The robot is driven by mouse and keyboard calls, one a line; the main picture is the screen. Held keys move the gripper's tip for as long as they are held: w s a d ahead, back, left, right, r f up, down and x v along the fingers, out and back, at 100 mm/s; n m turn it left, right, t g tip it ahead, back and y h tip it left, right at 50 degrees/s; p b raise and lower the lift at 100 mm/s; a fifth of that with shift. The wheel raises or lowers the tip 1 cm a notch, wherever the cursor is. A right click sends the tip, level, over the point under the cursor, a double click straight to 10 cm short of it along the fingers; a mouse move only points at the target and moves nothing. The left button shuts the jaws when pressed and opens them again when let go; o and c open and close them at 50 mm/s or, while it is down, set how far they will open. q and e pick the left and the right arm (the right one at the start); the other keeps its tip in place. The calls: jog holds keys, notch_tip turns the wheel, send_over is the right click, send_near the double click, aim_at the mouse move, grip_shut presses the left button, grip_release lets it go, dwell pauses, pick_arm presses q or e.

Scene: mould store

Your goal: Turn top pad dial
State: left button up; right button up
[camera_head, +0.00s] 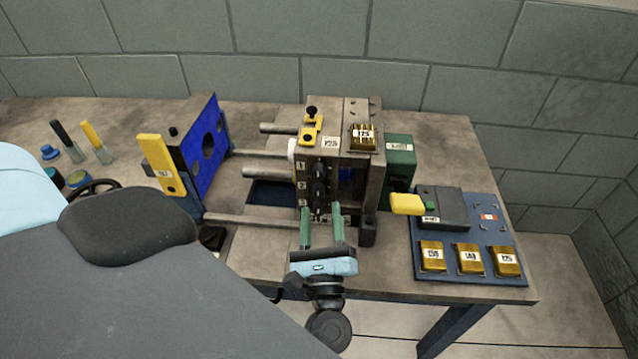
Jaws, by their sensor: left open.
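A grey mould block (350,166) stands on the table with a column of black dials on its front face, beside labels including 1 and 2. The top dial (320,171) is beside label 1, and a middle dial (319,190) is below it. My left gripper (321,211) is open, with its two green fingers pointing up toward the lower part of this face. The fingertips appear on either side of the lowest dial, below the top dial. I cannot tell whether they touch anything. My right gripper is not in view.
A blue plate (203,143) with a yellow handle (161,165) stands left on grey rods. A blue board (493,232) with several brass blocks and a yellow-handled grey device (440,208) lies right. A green box (400,157) stands behind.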

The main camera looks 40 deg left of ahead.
aim_at(319, 178)
pick_arm(q)
jog(key=p+x, duration=0.1)
jog(key=x, duration=0.4)
jog(key=shift+w+r+p, duration=0.15)
jog(key=shift+r+p, duration=0.1)
jog(key=shift+p, duration=0.05)
jog(key=shift+w+a+r, duration=0.15)
jog(key=shift+w+a, duration=0.4)
jog(key=shift+a, duration=0.05)
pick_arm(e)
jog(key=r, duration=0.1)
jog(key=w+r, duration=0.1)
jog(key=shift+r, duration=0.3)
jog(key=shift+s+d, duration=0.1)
pick_arm(q)
jog(key=c, duration=1)
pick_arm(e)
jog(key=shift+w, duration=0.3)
